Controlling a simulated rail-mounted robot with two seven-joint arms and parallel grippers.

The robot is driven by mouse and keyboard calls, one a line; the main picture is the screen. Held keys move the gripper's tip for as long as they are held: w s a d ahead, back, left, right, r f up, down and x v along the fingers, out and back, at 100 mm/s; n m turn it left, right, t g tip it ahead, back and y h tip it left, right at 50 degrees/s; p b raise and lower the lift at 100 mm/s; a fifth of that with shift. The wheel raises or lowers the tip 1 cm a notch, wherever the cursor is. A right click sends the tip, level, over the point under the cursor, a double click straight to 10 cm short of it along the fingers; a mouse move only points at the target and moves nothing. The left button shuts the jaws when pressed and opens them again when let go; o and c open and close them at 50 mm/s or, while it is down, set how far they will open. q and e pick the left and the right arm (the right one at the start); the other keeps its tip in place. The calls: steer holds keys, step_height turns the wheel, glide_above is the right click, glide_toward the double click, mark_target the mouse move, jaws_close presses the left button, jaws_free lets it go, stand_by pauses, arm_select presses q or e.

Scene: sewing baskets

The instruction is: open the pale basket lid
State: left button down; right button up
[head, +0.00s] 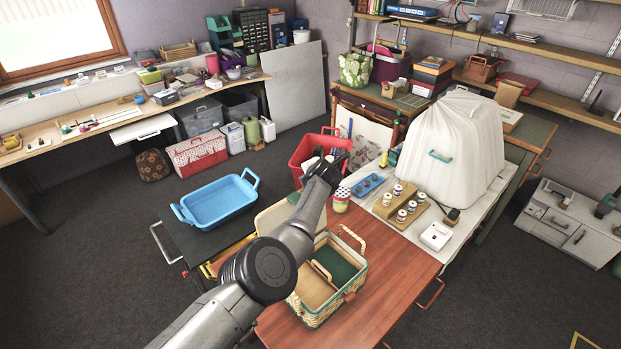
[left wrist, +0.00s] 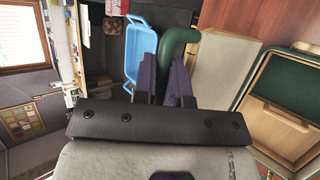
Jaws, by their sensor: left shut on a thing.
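The pale wicker basket (head: 312,312) stands on the red-brown table, with its green-lined inside and a wooden tray (head: 314,288) showing. Its flat cream lid (head: 272,218) is swung out on the left side, partly hidden by my arm; it also shows in the left wrist view (left wrist: 222,70). My left gripper (left wrist: 173,75) is shut on a thick green curved handle (left wrist: 181,36) beside the lid. In the head view the gripper (head: 326,165) is dark and the held handle cannot be made out. Where the handle joins the lid is hidden. My right gripper is in neither view.
A blue tub (head: 215,203) sits on a dark table to the left. A red bin (head: 309,150) is behind my gripper. A dotted-top jar (head: 341,199), spools (head: 401,215) and a white covered bulk (head: 455,145) stand behind and right. The table's right front (head: 385,285) is clear.

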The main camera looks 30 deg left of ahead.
arm_select(q)
steer(key=shift+a, duration=0.1)
stand_by(0.4)
steer(key=c, duration=1.2)
jaws_free()
steer(key=shift+f, duration=0.1)
steer(key=shift+d+r+p, duration=0.2)
steer(key=shift+r+p, duration=0.05)
steer(key=shift+p, duration=0.2)
steer(key=shift+p+v, duration=4.2)
steer(key=shift+v, duration=2.45)
steer(key=shift+a+r, duration=0.1)
steer(key=shift+a, duration=0.05)
